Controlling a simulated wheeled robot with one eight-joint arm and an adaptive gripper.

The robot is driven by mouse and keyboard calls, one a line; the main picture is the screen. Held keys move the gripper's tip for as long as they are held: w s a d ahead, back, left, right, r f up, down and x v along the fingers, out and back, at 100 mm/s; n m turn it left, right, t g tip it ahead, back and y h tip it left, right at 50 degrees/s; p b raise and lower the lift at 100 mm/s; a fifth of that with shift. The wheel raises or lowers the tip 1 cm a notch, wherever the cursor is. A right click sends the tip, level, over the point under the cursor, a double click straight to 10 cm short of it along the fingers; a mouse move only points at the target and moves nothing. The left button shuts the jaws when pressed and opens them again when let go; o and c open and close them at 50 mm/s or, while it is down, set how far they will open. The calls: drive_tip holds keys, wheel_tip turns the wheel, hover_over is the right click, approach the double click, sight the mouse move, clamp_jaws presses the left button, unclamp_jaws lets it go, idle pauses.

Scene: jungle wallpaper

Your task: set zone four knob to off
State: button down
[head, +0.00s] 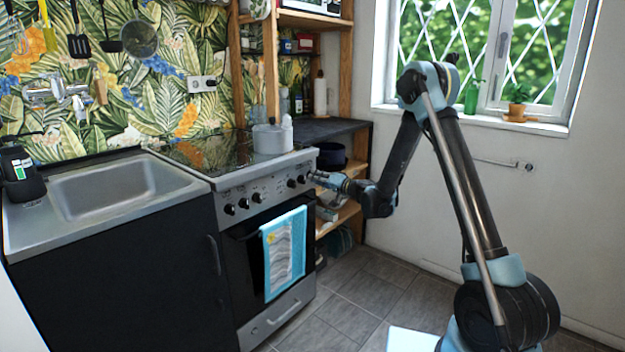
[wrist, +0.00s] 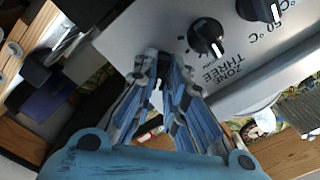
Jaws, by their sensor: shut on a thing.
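The stove's front panel (head: 262,192) carries a row of black knobs. My gripper (head: 314,176) is at the right end of this panel. In the wrist view, its blue fingers (wrist: 165,62) are closed together at the panel, next to the knob labelled ZONE THREE (wrist: 208,38). They are shut on the knob at the end of the row, taken to be the zone four knob. That knob is hidden by the fingers, so its label and pointer angle cannot be read.
A temperature knob (wrist: 262,10) is beyond zone three. A pot (head: 268,139) stands on the cooktop (head: 205,150). A blue towel (head: 284,252) hangs on the oven door. A wooden shelf (head: 345,212) stands right of the stove. The floor (head: 345,300) in front is clear.

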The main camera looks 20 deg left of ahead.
drive_tip(key=shift+n, duration=2.3)
drive_tip(key=n, duration=0.4)
drive_tip(key=shift+s, duration=0.1)
drive_tip(key=shift+n, duration=0.3)
drive_tip(key=shift+n, duration=0.5)
drive_tip(key=c, duration=1.5)
unclamp_jaws()
drive_tip(key=shift+d, duration=0.15)
drive_tip(key=shift+v, duration=3.35)
